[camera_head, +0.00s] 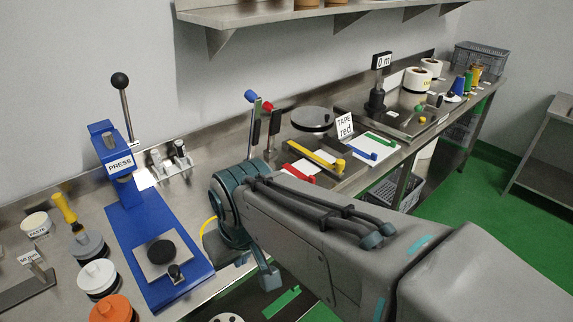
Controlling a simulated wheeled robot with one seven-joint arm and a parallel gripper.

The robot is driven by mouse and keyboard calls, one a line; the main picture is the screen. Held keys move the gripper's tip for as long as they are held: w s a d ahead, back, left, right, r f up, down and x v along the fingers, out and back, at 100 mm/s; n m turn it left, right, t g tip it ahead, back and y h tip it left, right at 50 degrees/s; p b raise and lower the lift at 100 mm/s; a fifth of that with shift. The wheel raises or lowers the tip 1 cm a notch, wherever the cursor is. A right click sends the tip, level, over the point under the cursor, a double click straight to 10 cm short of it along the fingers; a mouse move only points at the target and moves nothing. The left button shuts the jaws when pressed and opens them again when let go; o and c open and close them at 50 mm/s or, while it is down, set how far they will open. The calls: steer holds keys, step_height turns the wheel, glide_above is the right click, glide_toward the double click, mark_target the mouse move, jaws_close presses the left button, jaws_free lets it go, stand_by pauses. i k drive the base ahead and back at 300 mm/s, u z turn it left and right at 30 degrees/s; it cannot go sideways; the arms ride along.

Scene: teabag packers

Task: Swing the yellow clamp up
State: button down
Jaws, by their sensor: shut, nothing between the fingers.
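The yellow clamp (314,153) is a flat bar with a rounded yellow end. It lies lowered, slanting down to the right, on the back bench in the clamp area. A red bar (299,175) lies to its front left, partly behind my arm. A blue-ended bar (361,153) and a green bar (379,138) lie to its right. Two dark levers with blue and red tips (250,97) stand upright to its left. My arm crosses the foreground with its wrist left of the yellow clamp. My gripper's fingers are hidden, so I cannot see them.
A sign reading "TAPE red" (345,125) stands just behind the clamps. A round steel lid (312,119) is behind the yellow clamp. The blue press (160,250) with its raised lever is at left. A wall shelf (260,15) overhangs the bench.

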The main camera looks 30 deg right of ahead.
mark_target(339, 166)
steer(key=k, duration=1.25)
steer(key=z, duration=0.85)
steer(key=i, duration=1.65)
steer(key=u, duration=0.4)
